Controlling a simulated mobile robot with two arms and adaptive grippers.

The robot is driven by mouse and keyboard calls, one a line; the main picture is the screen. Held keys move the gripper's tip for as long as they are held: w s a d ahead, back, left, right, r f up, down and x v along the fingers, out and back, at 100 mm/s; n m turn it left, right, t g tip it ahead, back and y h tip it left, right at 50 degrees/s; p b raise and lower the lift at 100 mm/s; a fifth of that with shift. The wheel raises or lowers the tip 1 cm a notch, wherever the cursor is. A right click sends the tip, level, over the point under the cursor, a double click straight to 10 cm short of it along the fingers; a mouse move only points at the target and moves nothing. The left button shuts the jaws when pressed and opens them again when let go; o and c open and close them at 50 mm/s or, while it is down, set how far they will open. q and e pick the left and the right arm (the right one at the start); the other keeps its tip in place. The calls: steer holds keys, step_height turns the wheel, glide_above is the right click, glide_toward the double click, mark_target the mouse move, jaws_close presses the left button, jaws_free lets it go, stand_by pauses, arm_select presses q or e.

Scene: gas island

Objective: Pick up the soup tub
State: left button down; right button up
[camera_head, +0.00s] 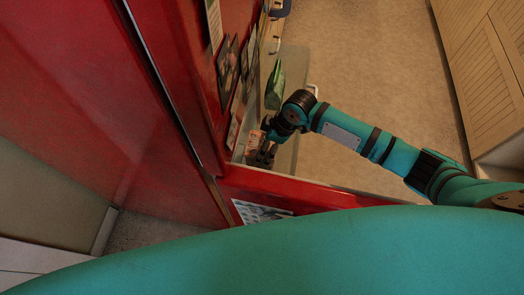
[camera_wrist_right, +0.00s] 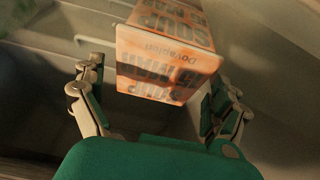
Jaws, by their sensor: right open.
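The soup tub (camera_wrist_right: 168,72) fills the upper middle of the right wrist view. It is a boxy orange-and-white tub with dark lettering that reads "SOUP" and "15 MAR". My right gripper (camera_wrist_right: 158,80) is open, with one finger to the left of the tub and one to the right. Gaps show between the fingers and the tub in that view. In the head view my right gripper (camera_head: 262,155) reaches down beside the red unit, and a small orange-and-white patch, probably the tub (camera_head: 252,141), shows next to it. My left gripper is not in view.
A red unit (camera_head: 190,60) with a dark edge stands on the left, and a red ledge (camera_head: 300,191) runs below my right arm. A green item (camera_head: 275,85) stands just beyond the gripper. Slatted wooden panels (camera_head: 488,60) are at the right, with open floor (camera_head: 370,70) between.

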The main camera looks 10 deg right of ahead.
steer(key=c, duration=1.5)
steer(key=shift+w+r, duration=0.1)
steer(key=shift+c, duration=0.2)
steer(key=shift+r, duration=0.1)
